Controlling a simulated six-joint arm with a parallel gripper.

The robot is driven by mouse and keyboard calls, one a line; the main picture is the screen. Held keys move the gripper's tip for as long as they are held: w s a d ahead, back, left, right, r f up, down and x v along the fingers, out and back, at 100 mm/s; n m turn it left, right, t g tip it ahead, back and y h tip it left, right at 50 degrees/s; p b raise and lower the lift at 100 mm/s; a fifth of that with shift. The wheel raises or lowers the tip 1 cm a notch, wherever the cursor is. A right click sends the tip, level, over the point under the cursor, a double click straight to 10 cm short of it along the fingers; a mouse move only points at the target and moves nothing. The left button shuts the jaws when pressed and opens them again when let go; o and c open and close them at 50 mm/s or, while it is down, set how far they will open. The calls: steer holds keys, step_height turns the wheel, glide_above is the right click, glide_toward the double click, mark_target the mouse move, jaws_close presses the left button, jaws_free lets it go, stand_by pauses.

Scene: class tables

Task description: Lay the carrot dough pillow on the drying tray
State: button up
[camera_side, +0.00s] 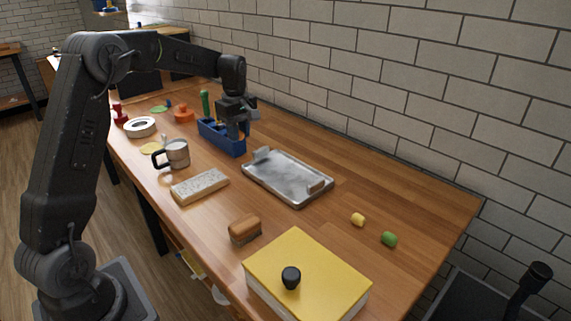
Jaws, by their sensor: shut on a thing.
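My gripper (238,128) is low over the blue compartmented container (222,142), at its right end, with fingers pointing down. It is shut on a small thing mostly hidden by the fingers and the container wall. A bit of orange shows beside the fingertips, which looks like the carrot dough pillow (246,127); its full shape cannot be seen. The drying tray (270,182) is a grey metal tray lying flat to the right of and nearer than the container. It has a raised piece at each end, and its middle looks empty.
A metal mug (177,153), a speckled block (200,186) and a brown brush (245,229) stand left and front of the tray. A yellow box (305,275) with a black knob is at the front. Yellow (358,219) and green (389,239) pieces lie right. A brick wall runs behind.

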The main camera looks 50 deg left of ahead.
glide_above(286, 176)
step_height(286, 176, down, 7)
steer(key=shift+d, duration=0.1)
steer(key=shift+f, duration=1.95)
steer(key=shift+f, duration=0.1)
steer(key=o, duration=0.8)
